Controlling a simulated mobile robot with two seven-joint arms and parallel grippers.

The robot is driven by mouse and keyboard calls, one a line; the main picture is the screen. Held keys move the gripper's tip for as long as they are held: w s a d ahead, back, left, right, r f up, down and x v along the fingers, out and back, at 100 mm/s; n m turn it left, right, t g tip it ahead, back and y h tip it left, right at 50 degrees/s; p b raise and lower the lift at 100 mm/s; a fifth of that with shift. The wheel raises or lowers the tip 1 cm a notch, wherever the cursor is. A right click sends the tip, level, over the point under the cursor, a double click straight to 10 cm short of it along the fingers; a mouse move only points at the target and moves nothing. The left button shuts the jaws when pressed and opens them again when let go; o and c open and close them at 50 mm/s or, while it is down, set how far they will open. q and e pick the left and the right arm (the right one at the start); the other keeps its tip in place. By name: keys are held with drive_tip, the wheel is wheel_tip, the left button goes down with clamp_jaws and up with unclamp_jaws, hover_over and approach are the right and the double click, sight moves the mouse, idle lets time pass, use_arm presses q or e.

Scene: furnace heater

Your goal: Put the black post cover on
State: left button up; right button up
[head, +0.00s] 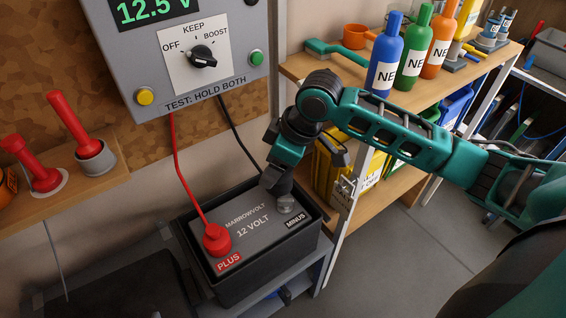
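The grey 12 volt battery (245,222) sits in a black tray (277,259). A red cover (216,239) sits over its PLUS post, with a red cable running up from it. The bare grey MINUS post (286,204) shows beside the MINUS label. My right gripper (274,186) points down just above and behind the MINUS post. Whether its fingers touch the post or grip anything is unclear. The black cable (238,140) runs down from the grey box and passes out of sight behind my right gripper. I cannot make out the black post cover clearly. My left gripper is not in view.
The grey control box (190,50) has a KEEP/BOOST knob (203,57), a yellow button (146,96) and a green button (257,57). Red-handled tools stand on the left shelf (100,190). Bottles stand on the right bench (322,68), behind my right arm. A bench leg (343,225) stands right of the battery.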

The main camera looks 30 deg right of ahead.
drive_tip(key=f+n, duration=0.1)
drive_tip(key=w+d+f+n+g, duration=0.1)
drive_tip(key=n, duration=0.1)
drive_tip(key=shift+w+d+f+n+y, duration=0.1)
drive_tip(key=shift+d+f+n+y, duration=0.1)
drive_tip(key=shift+n+y, duration=0.1)
drive_tip(key=shift+w+d+f+n+g+p, duration=0.4)
drive_tip(key=shift+d+f+n+g, duration=0.25)
drive_tip(key=shift+n, duration=0.45)
wheel_tip(320, 180, down, 4)
drive_tip(key=shift+r+b, duration=0.25)
drive_tip(key=shift+b, duration=0.15)
drive_tip(key=shift+f+b, duration=0.3)
drive_tip(key=shift+f, duration=0.55)
drive_tip(key=shift+r+t+p, duration=0.1)
drive_tip(key=shift+t+p, duration=0.15)
drive_tip(key=shift+p, duration=0.4)
drive_tip(key=shift+p, duration=0.4)
